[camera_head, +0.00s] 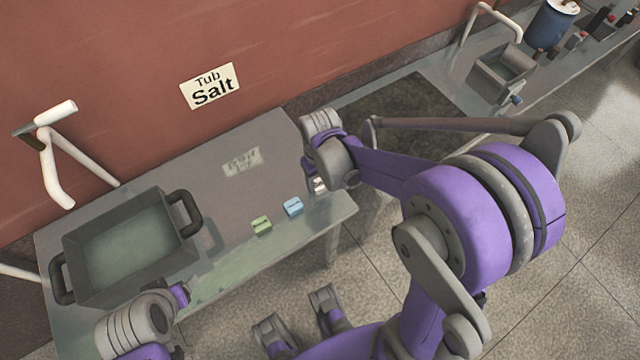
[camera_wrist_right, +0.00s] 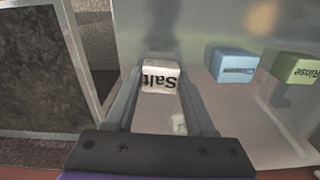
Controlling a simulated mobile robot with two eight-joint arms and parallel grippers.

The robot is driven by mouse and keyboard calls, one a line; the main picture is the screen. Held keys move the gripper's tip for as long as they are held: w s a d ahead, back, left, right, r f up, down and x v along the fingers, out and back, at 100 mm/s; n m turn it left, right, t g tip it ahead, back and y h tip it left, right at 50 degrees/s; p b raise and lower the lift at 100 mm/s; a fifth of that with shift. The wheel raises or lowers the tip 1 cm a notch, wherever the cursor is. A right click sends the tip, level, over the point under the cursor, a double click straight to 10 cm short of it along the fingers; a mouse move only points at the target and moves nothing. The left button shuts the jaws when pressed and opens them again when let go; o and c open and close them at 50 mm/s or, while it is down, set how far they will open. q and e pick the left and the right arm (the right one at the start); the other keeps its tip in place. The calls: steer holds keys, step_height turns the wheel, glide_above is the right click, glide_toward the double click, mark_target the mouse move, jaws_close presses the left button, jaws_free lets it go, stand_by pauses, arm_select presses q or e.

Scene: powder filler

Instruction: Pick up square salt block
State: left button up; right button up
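The square salt block (camera_wrist_right: 160,78) is white with the black word "Salt". In the right wrist view it sits on the grey table between the fingers of my right gripper (camera_wrist_right: 161,88). The fingers flank it and look open; I cannot tell whether they touch it. In the head view the salt block (camera_head: 319,185) shows as a small white patch under my right gripper, near the table's right end. Part of my left arm shows at the lower left of the head view, beside the table; its fingers cannot be made out.
A blue block (camera_head: 292,206) and a green block (camera_head: 261,225) stand left of the salt block; the green one reads "Rinse" in the wrist view. A dark handled tub (camera_head: 185,238) stands on the table's left part. A "Tub Salt" sign (camera_head: 210,86) hangs on the wall.

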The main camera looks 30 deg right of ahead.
jaws_close()
